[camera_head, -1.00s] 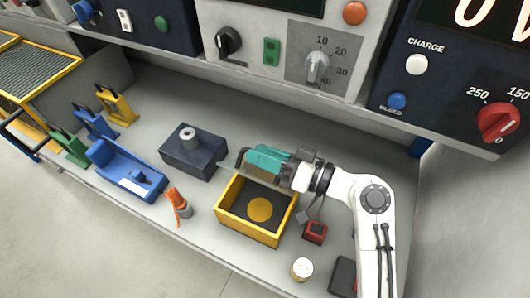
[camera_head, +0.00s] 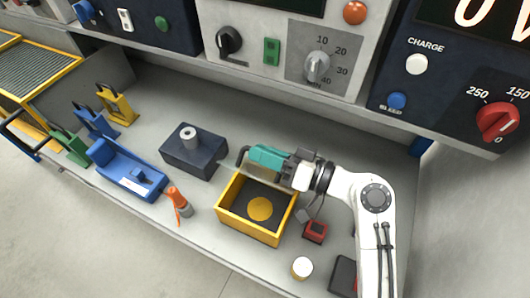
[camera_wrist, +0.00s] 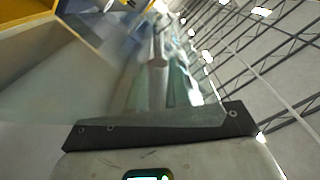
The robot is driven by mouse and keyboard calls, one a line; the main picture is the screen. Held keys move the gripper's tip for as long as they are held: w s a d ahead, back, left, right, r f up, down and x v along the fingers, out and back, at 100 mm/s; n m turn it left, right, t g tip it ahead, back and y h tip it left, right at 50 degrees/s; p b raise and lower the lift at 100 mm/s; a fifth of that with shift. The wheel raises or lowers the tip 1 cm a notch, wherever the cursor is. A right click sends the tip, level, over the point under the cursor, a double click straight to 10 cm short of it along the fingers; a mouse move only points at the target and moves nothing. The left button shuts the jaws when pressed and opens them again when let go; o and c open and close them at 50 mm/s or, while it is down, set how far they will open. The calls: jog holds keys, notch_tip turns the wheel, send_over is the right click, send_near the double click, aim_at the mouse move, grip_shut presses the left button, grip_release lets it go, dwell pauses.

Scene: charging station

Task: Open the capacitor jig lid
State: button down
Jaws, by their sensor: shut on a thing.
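The capacitor jig appears to be the open yellow box (camera_head: 231,220), with a dark inside and a round yellow disc (camera_head: 260,209). A thin tan-edged panel, seemingly its lid (camera_head: 262,172), stands raised at the box's back edge. In the wrist view a pale see-through panel (camera_wrist: 55,80) with a tan edge fills the left side. My gripper (camera_head: 252,156), with teal fingers, reaches in from the right above the back edge. It is shut on what looks like the lid's dark handle (camera_head: 241,157). In the wrist view the fingers are blurred, and the exact grip is hard to see.
A dark block (camera_head: 193,157) with a grey cylinder stands behind left of the box. An orange tool (camera_head: 178,203) and a blue tray (camera_head: 125,172) are left. A red block (camera_head: 315,232) and white jar (camera_head: 302,268) are at right. Control panels overhang the bench's back.

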jog(key=shift+w+d+m, duration=0.35)
jog(key=shift+w+m, duration=0.25)
jog(key=shift+w, duration=0.15)
jog(key=w+d+m, duration=0.2)
jog(key=w+m, duration=0.4)
jog(key=w, duration=0.1)
jog(key=shift+d+p, duration=0.35)
jog(key=shift+p, duration=0.05)
jog(key=shift+w+f, duration=0.1)
jog(key=shift+f, duration=0.05)
jog(key=c, duration=1.3)
grip_release()
jog(key=shift+c, duration=0.2)
jog(key=shift+o, duration=0.9)
jog(key=shift+r, duration=0.2)
jog(key=b+v, duration=0.2)
jog(key=v, duration=0.8)
jog(key=shift+d+b, duration=0.3)
jog(key=shift+d, duration=0.1)
